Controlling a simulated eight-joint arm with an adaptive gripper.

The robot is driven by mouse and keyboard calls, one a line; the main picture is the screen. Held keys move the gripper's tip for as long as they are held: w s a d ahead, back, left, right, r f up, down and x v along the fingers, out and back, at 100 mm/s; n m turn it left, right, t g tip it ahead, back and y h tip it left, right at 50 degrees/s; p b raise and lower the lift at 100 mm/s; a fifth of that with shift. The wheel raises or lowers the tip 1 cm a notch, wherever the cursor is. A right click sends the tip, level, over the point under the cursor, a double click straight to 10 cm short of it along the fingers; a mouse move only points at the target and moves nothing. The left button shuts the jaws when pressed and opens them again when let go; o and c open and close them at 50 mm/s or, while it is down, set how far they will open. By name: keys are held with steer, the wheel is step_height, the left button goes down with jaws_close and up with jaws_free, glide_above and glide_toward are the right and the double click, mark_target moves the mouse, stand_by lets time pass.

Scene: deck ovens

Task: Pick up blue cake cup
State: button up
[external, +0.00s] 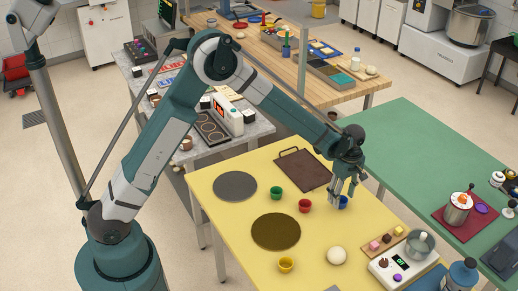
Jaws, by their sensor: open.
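The blue cake cup (343,202) stands on the yellow table, to the right of the red cup. My gripper (342,198) points down right at the blue cup, and its fingers hide part of it. The gripper is open. I cannot tell whether the fingers are around the cup or just in front of it, or whether they touch it.
A red cup (305,206) and a green cup (277,193) stand to the left, a yellow cup (286,265) at the front. A brown tray (303,170) lies behind. A dough ball (336,256) and a scale (390,272) are nearer the front.

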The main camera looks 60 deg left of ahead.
steer(key=shift+f, duration=1.3)
steer(key=c, duration=0.9)
